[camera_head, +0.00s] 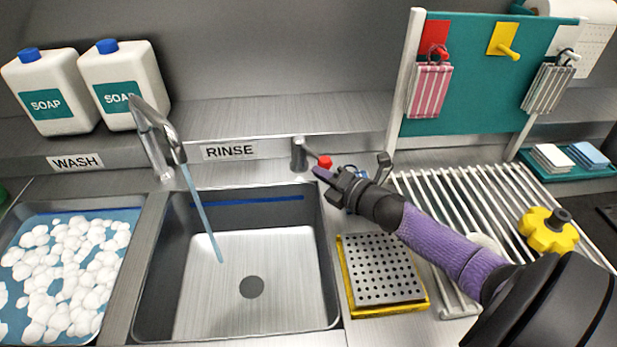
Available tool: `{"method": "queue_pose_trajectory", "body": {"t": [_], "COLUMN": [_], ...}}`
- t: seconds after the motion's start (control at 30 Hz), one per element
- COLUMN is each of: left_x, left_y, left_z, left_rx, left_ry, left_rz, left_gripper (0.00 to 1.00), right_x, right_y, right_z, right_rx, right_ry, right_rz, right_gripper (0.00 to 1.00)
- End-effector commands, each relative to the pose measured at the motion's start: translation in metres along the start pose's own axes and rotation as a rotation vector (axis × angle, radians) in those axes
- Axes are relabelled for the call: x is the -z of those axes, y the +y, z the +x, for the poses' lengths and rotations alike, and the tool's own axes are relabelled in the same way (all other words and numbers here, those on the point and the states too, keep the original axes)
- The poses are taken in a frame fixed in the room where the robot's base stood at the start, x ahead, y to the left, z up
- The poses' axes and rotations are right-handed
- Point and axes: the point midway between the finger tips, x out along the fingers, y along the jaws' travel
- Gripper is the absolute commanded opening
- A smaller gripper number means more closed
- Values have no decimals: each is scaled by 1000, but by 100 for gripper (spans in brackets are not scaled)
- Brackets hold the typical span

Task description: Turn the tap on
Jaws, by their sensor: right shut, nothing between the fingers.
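The metal tap spout (160,130) arches over the rinse sink (325,260) from behind, at its left. A blue stream of water (203,217) runs from the spout into the sink. The tap handle (299,155) is a short metal post behind the sink's right corner, with a lever ending in a red knob (325,162). My right gripper (322,174) is shut and empty, with its tips just below the red knob. I cannot tell whether they touch it. My left gripper is out of view.
A wash basin (138,262) of suds is at left, with two soap jugs (45,92) behind it. Right of the sink are a perforated yellow-edged tray (380,268), a drying rack (465,195) and a yellow knobbed object (547,232). A teal pegboard (490,85) stands behind.

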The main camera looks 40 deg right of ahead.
Motion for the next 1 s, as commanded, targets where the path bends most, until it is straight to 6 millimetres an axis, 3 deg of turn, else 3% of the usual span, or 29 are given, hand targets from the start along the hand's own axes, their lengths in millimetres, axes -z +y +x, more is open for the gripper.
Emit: {"method": "queue_pose_trajectory", "body": {"t": [0.03,0.27,0.4,1.0], "left_x": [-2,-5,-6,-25], "left_y": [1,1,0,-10], "left_z": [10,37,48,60], "left_rx": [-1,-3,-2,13], "left_ry": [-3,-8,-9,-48], "left_rz": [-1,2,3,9], "left_gripper": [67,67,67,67], "right_x": [-5,-26,-36,-56], "right_y": [-8,-18,-20,-22], "right_z": [-1,-6,-7,-6], "right_rx": [-8,-75,-79,-81], "right_ry": [39,215,222,220], "right_rz": [-16,-35,-34,-33], "right_gripper": [0,0,0,0]}}
